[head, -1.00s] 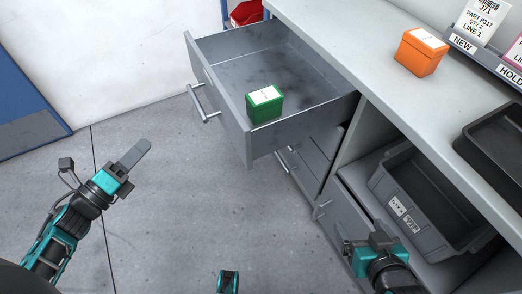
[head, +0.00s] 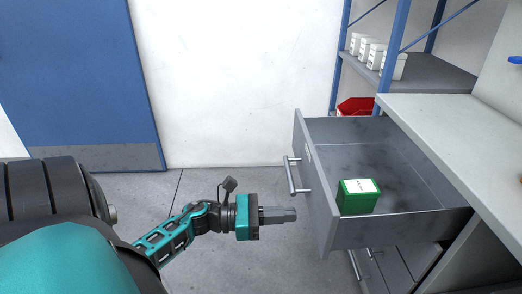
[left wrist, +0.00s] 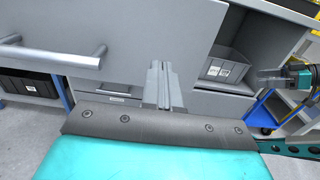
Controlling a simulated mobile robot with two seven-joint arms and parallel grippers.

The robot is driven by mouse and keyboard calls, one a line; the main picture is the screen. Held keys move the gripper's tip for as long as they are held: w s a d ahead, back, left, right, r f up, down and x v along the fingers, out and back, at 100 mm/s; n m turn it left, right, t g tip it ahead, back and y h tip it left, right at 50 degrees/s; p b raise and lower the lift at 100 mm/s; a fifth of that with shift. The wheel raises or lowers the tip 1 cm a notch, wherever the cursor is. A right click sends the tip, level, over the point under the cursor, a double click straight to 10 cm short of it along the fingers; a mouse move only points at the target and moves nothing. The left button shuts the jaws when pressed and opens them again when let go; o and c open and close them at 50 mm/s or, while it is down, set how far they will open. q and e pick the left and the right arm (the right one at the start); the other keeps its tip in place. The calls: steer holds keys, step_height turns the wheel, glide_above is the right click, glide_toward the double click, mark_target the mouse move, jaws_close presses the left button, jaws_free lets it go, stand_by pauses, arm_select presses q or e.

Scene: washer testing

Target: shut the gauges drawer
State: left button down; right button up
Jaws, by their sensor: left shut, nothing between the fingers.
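The gauges drawer (head: 420,222) is grey and pulled well out of the cabinet. A green box with a white label (head: 358,197) sits inside it, near the front. The drawer's bar handle (head: 292,176) is on its front, which also shows with its handle in the left wrist view (left wrist: 60,58). My left gripper (head: 294,214) is shut and empty, in front of the drawer face and pointing at it, with a visible gap in the head view. My right gripper (left wrist: 262,75) shows only at the right of the left wrist view, too small to tell its jaws.
The worktop (head: 430,115) lies right of the drawer. A red bin (head: 357,106) and a shelf with white boxes (head: 385,57) stand behind it. A blue door (head: 75,75) is at left. The floor before the drawer is clear.

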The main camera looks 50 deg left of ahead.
mark_target(318, 213)
arm_select(q)
steer(key=x, duration=0.4)
steer(key=shift+w+d, duration=0.3)
arm_select(e)
steer(key=shift+s+f, duration=0.15)
steer(key=shift+d, duration=0.1)
